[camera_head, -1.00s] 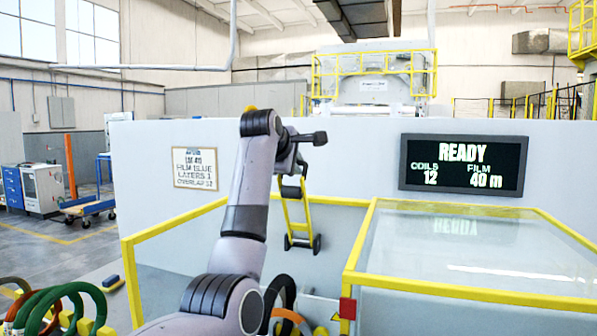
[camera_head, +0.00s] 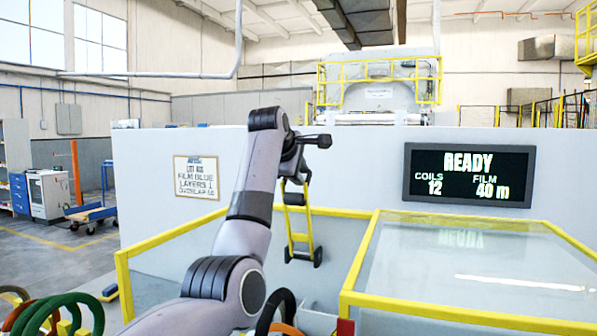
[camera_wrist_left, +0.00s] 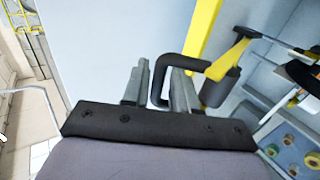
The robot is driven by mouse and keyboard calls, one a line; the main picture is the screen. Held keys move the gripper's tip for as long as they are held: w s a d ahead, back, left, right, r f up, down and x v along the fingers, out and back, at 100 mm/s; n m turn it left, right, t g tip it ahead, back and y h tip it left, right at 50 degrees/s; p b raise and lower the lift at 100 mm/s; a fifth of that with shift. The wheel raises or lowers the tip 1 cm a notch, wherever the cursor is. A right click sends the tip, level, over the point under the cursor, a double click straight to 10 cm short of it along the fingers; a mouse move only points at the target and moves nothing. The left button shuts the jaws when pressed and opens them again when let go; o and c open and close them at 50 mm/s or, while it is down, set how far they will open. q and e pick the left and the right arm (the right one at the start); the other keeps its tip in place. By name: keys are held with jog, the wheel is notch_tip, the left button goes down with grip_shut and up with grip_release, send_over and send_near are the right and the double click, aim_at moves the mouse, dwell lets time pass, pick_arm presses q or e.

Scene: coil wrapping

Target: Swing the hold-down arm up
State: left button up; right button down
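The hold-down arm (camera_head: 299,225) is a yellow bar with dark rollers. It hangs down, slightly tilted, in front of the grey wall. In the left wrist view its yellow bar (camera_wrist_left: 205,35) and black bent handle (camera_wrist_left: 160,82) are close up. My left gripper (camera_head: 297,172) is at the upper end of the hold-down arm. In the left wrist view its two grey fingers (camera_wrist_left: 162,72) stand apart on either side of the handle, with a gap showing at the left finger. My right gripper is not in view.
A glass-topped guard with a yellow frame (camera_head: 362,255) stands at the right. A display (camera_head: 468,175) reads READY, coils 12, film 40 m. A notice (camera_head: 196,177) hangs on the wall. Coloured coils (camera_head: 75,312) lie at the lower left.

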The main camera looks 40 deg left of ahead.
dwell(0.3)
pick_arm(q)
jog(key=b+v, duration=0.2)
jog(key=v, duration=0.5)
dwell(0.6)
